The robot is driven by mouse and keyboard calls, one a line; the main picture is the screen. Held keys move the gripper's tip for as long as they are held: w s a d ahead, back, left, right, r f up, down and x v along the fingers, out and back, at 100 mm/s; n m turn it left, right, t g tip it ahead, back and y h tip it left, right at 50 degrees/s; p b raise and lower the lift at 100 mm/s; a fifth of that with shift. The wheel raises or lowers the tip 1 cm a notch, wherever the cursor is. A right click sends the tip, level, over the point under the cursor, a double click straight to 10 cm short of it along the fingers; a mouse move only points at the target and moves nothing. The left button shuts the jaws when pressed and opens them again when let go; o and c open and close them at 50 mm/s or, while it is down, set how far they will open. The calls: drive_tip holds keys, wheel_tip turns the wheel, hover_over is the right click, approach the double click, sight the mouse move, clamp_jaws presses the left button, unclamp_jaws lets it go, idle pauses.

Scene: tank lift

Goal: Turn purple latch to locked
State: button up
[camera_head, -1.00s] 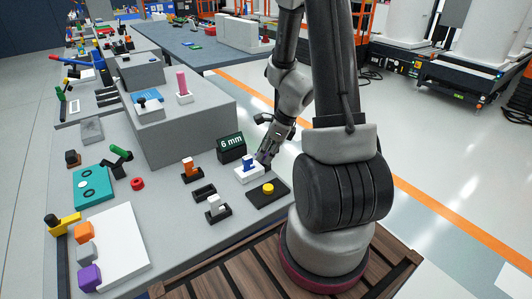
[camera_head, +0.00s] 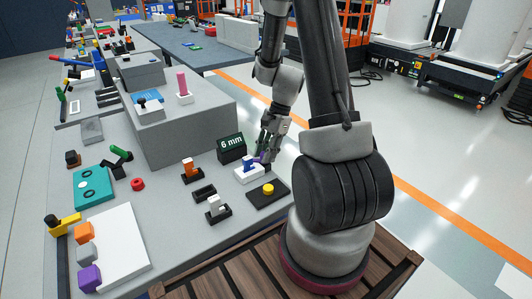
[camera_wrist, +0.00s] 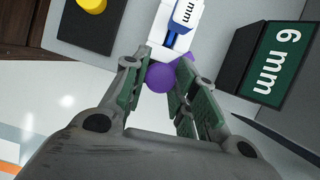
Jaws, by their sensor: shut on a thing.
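The purple latch (camera_wrist: 161,77) shows in the wrist view as a round purple knob, with another bit of purple beside the right finger. In the head view my gripper (camera_head: 264,154) reaches down to the right end of the white block (camera_head: 248,174), and only a little purple shows there. The fingers hide most of the latch, so its exact angle cannot be told.
A black "6 mm" sign block (camera_head: 231,148) stands just behind the white block. A dark plate with a yellow knob (camera_head: 268,189) lies in front. An orange-topped fixture (camera_head: 190,170) and a white-topped one (camera_head: 216,208) stand to the left. Open floor lies to the right.

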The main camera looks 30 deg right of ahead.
drive_tip(key=n, duration=0.2)
drive_tip(key=n+g, duration=0.1)
drive_tip(key=n, duration=0.1)
drive_tip(key=shift+w+g+h, duration=0.15)
drive_tip(key=shift+g+h, duration=0.15)
drive_tip(key=shift+a+n+g+h, duration=0.1)
drive_tip(key=shift+n+g+h, duration=0.35)
drive_tip(key=shift+n, duration=1.45)
drive_tip(key=o, duration=1)
drive_tip(key=shift+w+r, duration=0.1)
drive_tip(key=v, duration=1.1)
drive_tip(key=shift+w+r, duration=0.2)
drive_tip(key=shift+r, duration=0.15)
drive_tip(key=shift+n, duration=0.3)
